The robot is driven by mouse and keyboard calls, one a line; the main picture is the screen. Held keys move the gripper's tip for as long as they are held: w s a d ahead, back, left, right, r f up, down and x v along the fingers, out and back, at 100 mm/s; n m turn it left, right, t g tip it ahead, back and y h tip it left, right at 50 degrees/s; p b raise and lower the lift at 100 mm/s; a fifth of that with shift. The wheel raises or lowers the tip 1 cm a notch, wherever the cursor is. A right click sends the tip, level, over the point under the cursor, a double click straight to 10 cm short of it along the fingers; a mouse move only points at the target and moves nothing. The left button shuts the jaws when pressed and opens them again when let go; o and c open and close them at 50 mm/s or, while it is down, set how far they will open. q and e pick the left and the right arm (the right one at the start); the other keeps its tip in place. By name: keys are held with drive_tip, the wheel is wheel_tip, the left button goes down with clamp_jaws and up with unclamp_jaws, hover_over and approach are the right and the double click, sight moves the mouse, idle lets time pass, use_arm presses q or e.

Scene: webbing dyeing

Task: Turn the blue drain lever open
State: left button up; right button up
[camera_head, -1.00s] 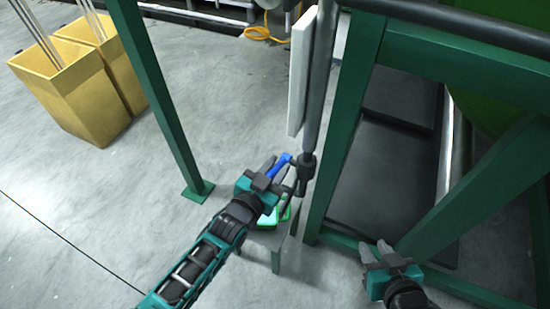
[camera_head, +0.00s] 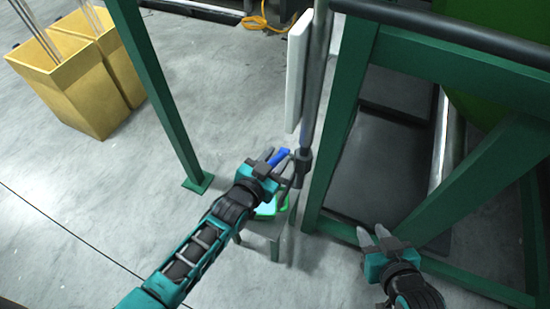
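The blue drain lever (camera_head: 281,155) sticks out to the lower left from a dark valve body (camera_head: 302,160) on a vertical grey pipe. My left gripper (camera_head: 278,166) is at the lever, its fingers apart on either side of it. Whether they touch the lever is too small to tell. The gripper partly hides the lever's lower end. My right gripper (camera_head: 372,237) is open and empty at the lower right, away from the lever.
A green post (camera_head: 160,95) stands left and a green frame (camera_head: 345,120) right. Yellow bins (camera_head: 75,90) stand far left. The floor between is clear.

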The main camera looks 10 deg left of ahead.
use_arm(q)
drive_tip(key=shift+o, duration=0.9)
drive_tip(key=p+v, duration=0.1)
drive_tip(key=v, duration=1.2)
drive_tip(key=shift+p, duration=0.35)
